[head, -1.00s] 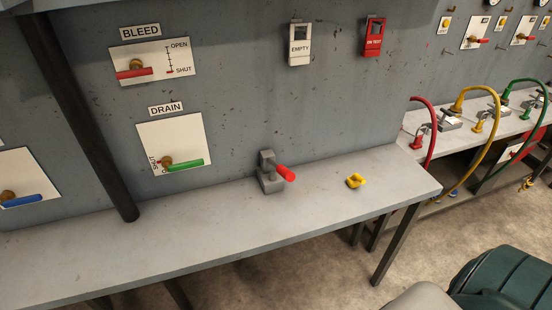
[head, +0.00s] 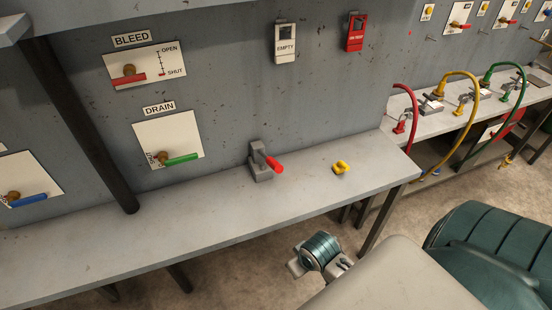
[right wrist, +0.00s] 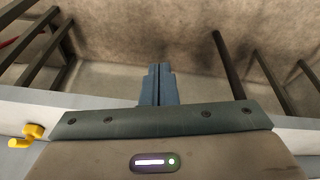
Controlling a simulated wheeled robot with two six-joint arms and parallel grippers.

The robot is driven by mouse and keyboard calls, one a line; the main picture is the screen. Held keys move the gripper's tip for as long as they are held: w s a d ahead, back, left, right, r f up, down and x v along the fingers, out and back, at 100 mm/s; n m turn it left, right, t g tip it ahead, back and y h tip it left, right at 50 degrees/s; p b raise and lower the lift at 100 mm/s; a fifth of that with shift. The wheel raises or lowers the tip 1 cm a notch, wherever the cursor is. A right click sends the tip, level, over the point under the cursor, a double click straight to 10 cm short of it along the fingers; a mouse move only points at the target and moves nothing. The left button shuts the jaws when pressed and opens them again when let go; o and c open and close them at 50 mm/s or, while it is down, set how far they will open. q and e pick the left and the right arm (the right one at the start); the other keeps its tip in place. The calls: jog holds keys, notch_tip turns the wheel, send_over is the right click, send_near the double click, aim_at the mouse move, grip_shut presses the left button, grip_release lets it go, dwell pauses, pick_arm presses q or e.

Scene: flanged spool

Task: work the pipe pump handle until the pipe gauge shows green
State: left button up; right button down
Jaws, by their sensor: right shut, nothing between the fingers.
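A grey block fixture with a red handle (head: 273,163) stands on the bench, and the handle points to the right. I cannot tell whether it is the pipe pump. I make out no pipe gauge for certain. My right gripper (right wrist: 158,84) is shut and empty in the right wrist view, with floor behind its fingers. In the head view my right arm is at the lower right, in front of the bench and well apart from the red handle. My left gripper is out of view.
A yellow part (head: 341,168) lies on the bench (head: 225,205); it also shows in the right wrist view (right wrist: 33,131). BLEED (head: 143,65) and DRAIN (head: 168,139) valve panels are on the wall. A dark vertical pipe (head: 85,130) stands left. Coloured hoses (head: 460,110) are at right.

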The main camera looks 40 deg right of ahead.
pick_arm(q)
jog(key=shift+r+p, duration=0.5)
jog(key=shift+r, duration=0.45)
pick_arm(e)
jog(key=w+d+r+m, duration=0.1)
jog(key=w+d+r, duration=0.2)
jog(key=w+r, duration=0.4)
jog(key=w+d+r+m, duration=0.1)
jog(key=w+d+r, duration=0.3)
jog(key=w+r, duration=0.4)
jog(key=w+d+r+m+y, duration=0.1)
jog(key=w+r, duration=0.6)
jog(key=r, duration=1)
jog(key=shift+w+d+m+t, duration=0.3)
jog(key=shift+d+m, duration=0.3)
jog(key=shift+d, duration=0.6)
